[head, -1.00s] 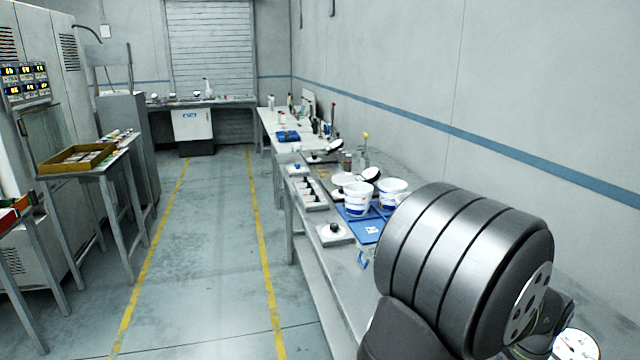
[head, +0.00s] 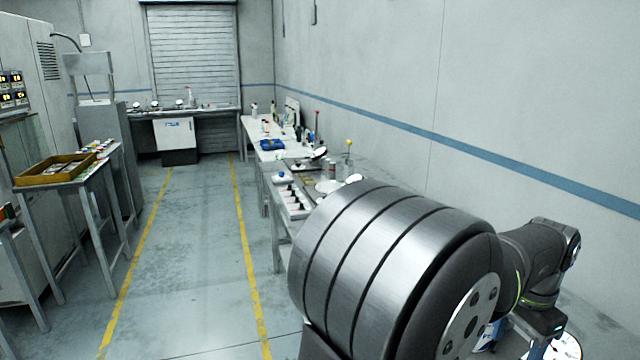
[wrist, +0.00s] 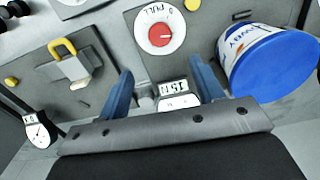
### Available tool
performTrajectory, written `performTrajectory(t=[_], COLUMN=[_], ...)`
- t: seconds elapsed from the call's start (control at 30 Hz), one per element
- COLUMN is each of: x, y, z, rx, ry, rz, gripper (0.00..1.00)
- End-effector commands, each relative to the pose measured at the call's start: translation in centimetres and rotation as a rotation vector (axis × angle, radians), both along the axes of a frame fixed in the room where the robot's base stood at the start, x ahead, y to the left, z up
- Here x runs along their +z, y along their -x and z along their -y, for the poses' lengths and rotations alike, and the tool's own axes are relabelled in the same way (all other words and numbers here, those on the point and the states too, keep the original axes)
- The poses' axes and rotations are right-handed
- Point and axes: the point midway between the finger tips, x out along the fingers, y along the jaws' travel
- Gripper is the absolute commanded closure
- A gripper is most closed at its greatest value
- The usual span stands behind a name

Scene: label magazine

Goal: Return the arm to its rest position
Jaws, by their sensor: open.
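My gripper (wrist: 161,68) shows in the wrist view with its two blue fingers spread apart. Nothing is held between them. A small plate reading "15 N" (wrist: 173,88) shows beyond the gap between the fingers, and I cannot tell how far off it is. In the head view my large ribbed arm link fills the lower right, and the arm folds on towards the right wall. The gripper's fingers cannot be made out there.
The wrist view shows a red round knob (wrist: 160,35), a blue-and-white tub (wrist: 272,62), a yellow padlock (wrist: 62,48) and a dial gauge (wrist: 40,132). The head view shows a brown tray (head: 57,168) on the left table and clear floor (head: 190,240) between yellow lines.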

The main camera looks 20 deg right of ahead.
Motion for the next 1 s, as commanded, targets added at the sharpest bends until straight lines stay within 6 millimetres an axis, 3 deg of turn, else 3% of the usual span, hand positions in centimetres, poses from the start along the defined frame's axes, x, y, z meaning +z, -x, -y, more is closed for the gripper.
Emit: performTrajectory(t=[0.23,0.3,1.0], x=[5.0,2.7,-11.4], y=[0.0,0.0,0.0], z=[0.0,-0.1,-0.1], rx=[0.0,0.0,0.0], ry=[0.003,-0.005,-0.005], rz=[0.001,-0.002,-0.002], gripper=[0.39,0.39,0.39])
